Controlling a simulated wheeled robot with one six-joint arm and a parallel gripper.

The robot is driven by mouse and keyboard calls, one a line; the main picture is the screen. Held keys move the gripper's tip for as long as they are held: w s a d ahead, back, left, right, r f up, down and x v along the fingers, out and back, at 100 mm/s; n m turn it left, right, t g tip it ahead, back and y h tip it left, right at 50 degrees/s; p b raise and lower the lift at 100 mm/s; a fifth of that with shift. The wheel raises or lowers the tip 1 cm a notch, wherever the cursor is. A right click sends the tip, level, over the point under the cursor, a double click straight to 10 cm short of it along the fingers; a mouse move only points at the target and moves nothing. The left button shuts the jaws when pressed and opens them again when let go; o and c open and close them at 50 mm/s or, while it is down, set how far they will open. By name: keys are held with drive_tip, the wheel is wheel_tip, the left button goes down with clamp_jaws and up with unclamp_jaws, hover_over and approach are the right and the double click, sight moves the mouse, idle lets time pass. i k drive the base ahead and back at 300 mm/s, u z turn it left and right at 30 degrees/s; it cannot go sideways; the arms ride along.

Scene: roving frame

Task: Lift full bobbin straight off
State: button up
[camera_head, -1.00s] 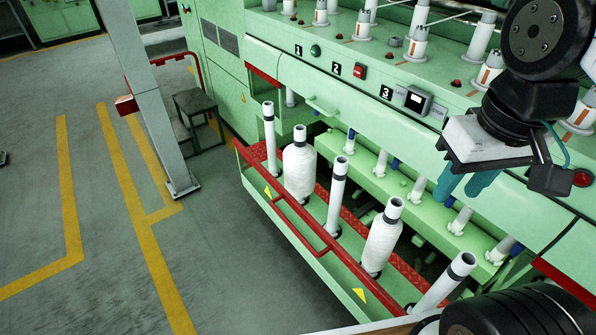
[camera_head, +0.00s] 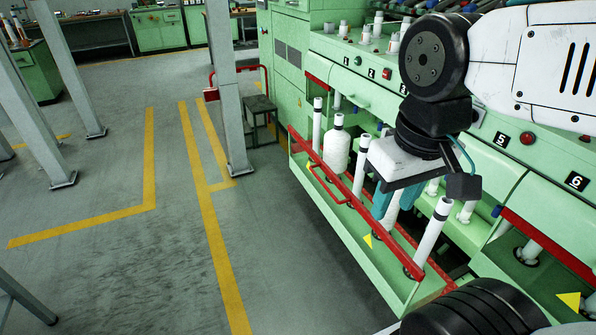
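A full white bobbin (camera_head: 337,152) stands upright on the machine's front rail, its dark-ringed top clear. A second white bobbin (camera_head: 390,217) stands farther along the rail, largely hidden by my gripper (camera_head: 397,200). My gripper points down at this second bobbin, with its two teal fingers apart at the upper part of the bobbin. The bobbin's top is hidden behind the gripper body. I cannot tell whether the fingers touch it.
Bare tubes (camera_head: 360,167) and (camera_head: 433,232) stand on either side of the second bobbin. A red bar (camera_head: 335,190) runs along the rail's front. The green machine (camera_head: 485,165) rises behind. Grey floor (camera_head: 120,270) at left is open, with posts (camera_head: 228,110).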

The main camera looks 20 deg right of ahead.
sight(336, 140)
drive_tip(key=u, duration=0.8)
drive_tip(key=i, duration=1.3)
drive_tip(key=z, duration=0.7)
drive_tip(key=i, duration=0.75)
drive_tip(key=z, duration=1.25)
drive_tip(key=i, duration=0.35)
drive_tip(key=z, duration=0.25)
